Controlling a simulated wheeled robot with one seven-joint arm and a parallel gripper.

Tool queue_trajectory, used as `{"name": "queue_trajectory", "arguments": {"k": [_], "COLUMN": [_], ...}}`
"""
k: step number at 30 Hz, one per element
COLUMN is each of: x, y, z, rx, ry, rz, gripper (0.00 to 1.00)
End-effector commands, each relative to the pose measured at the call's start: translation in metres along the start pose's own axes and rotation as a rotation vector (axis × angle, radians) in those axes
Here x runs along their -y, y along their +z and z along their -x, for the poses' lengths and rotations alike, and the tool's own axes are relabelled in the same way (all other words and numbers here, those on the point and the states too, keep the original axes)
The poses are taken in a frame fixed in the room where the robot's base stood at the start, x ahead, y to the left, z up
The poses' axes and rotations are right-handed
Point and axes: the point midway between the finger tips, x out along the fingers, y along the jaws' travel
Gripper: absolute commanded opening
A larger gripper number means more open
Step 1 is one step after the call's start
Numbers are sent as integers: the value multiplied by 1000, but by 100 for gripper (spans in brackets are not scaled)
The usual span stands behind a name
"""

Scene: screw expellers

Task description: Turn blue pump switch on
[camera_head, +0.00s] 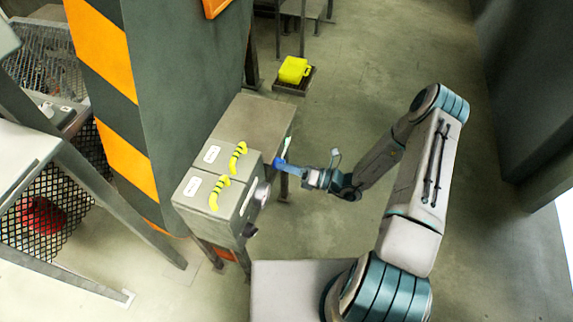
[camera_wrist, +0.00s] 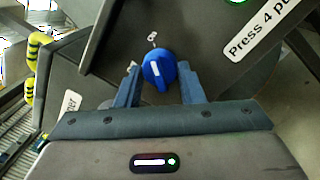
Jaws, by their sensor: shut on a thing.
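The blue pump switch (camera_wrist: 158,70) is a round knob with a white pointer mark, seen in the wrist view on a dark grey panel. Its mark points nearly straight up in that view, leaning slightly. The fingers are shut on the knob. In the head view the knob is too small and hidden to tell apart from my fingers.
A label reading "Press 4 p..." (camera_wrist: 268,32) and a green light (camera_wrist: 237,2) are on the panel. A yellow canister (camera_head: 293,70) stands behind. Open floor (camera_head: 350,60) lies to the right.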

Motion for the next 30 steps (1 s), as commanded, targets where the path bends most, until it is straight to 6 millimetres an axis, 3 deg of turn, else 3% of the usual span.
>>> {"name": "queue_trajectory", "arguments": {"k": [14,15,16,25,30], "x": [0,0,0,0,0], "y": [-3,-3,-3,-1,0], "z": [1,1,1,1,16], "rx": [-4,-4,-4,-1,0], "ry": [-2,-2,-2,-1,-5], "rz": [-17,-17,-17,-14,-13], "gripper": [12,46,54,56,56]}}
